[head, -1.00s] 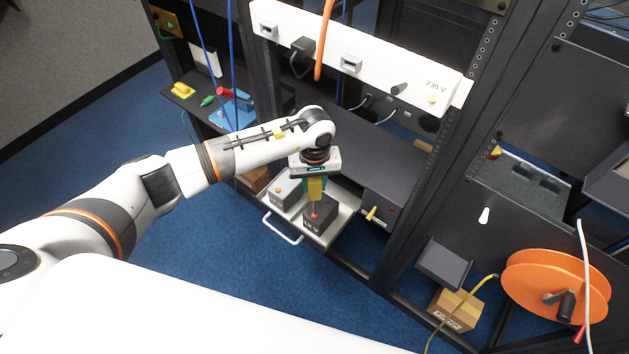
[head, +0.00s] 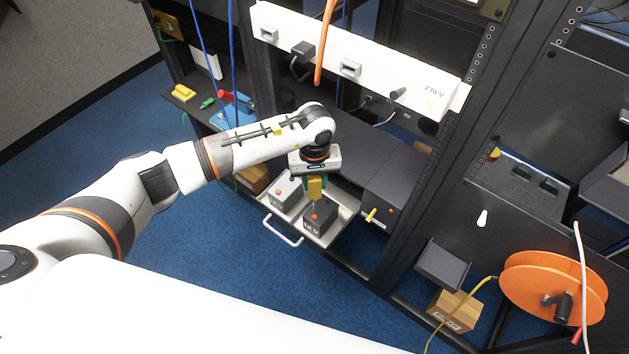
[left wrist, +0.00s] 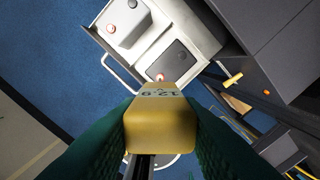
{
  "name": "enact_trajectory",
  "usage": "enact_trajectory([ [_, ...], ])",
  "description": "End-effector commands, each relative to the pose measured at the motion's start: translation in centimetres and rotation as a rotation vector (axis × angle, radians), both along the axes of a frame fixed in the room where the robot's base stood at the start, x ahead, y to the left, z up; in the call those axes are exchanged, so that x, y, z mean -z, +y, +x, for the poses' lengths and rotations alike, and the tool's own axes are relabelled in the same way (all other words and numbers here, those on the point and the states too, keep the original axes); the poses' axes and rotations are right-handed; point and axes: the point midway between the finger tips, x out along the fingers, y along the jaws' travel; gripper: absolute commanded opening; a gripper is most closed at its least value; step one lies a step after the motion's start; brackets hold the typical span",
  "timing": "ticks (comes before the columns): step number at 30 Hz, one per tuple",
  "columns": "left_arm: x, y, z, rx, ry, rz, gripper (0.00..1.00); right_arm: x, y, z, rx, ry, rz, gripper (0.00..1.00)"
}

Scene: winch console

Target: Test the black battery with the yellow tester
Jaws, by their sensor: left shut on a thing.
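My left gripper (head: 316,187) is shut on the yellow tester (head: 316,188) and holds it upright above the pulled-out tray. In the left wrist view the tester (left wrist: 160,125) fills the space between the green fingers, and its display reads about 12.9. The black battery (head: 321,219) stands on the tray (head: 343,222) just below the tester, with an orange-red terminal on top. In the left wrist view the black battery (left wrist: 180,62) shows a glowing spot by the tester's tip. Whether the tip touches the terminal is hard to tell. My right gripper is not in view.
A grey-white battery (head: 285,193) stands on the tray left of the black one. The tray has a white handle (head: 282,231). A dark box with a yellow lever (head: 371,215) is to the right. Rack posts and an orange reel (head: 545,288) stand further right.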

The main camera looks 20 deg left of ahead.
Motion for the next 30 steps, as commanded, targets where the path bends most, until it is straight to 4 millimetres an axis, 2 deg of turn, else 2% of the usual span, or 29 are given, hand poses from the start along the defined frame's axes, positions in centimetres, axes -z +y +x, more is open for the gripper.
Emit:
enact_trajectory([
  [1, -0.7, 0.0, 0.0, 0.001, -0.002, 0.001, 0.09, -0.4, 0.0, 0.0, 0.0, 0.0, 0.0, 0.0],
  [18, -5.1, 0.0, 0.0, -0.001, -0.001, 0.0, 0.09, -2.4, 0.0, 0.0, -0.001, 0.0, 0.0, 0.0],
  [30, -5.2, 0.0, 0.0, -0.001, 0.0, 0.0, 0.09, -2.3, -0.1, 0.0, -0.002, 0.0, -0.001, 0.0],
])
